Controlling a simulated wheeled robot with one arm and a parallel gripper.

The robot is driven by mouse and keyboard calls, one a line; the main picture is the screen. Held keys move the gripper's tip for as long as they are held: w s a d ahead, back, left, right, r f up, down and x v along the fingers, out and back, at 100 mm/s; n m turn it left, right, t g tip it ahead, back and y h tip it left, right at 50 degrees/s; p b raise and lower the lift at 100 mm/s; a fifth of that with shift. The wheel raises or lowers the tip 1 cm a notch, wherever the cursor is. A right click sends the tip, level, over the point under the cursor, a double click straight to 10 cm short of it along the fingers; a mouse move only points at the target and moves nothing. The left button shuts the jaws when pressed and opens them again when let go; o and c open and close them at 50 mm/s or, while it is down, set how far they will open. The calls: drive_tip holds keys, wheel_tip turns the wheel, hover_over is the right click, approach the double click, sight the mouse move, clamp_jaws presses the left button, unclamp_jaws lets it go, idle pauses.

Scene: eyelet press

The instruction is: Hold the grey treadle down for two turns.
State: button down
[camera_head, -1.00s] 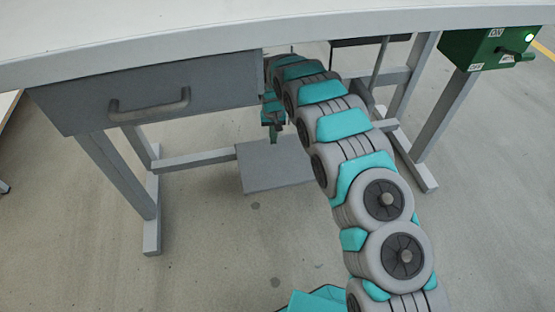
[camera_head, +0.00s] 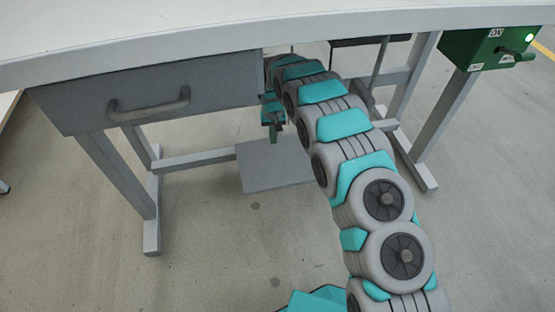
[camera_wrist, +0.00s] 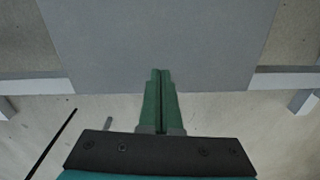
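The grey treadle (camera_head: 268,172) is a flat plate low under the table, between the table's legs. In the wrist view the treadle (camera_wrist: 160,35) fills the upper middle. The treadle's right part is hidden behind my arm in the head view.
The white tabletop (camera_head: 200,38) is above my arm. A grey drawer (camera_head: 150,92) with a handle hangs at left. A green switch box (camera_head: 490,50) with a lever and lit white lamp is at right. Grey table legs (camera_head: 120,170) and crossbars flank the treadle. The floor in front is clear.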

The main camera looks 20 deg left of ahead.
drive_tip(key=shift+f, duration=1.75)
idle(1.7)
idle(0.4)
drive_tip(key=shift+r+p, duration=0.85)
drive_tip(key=shift+r, duration=3.2)
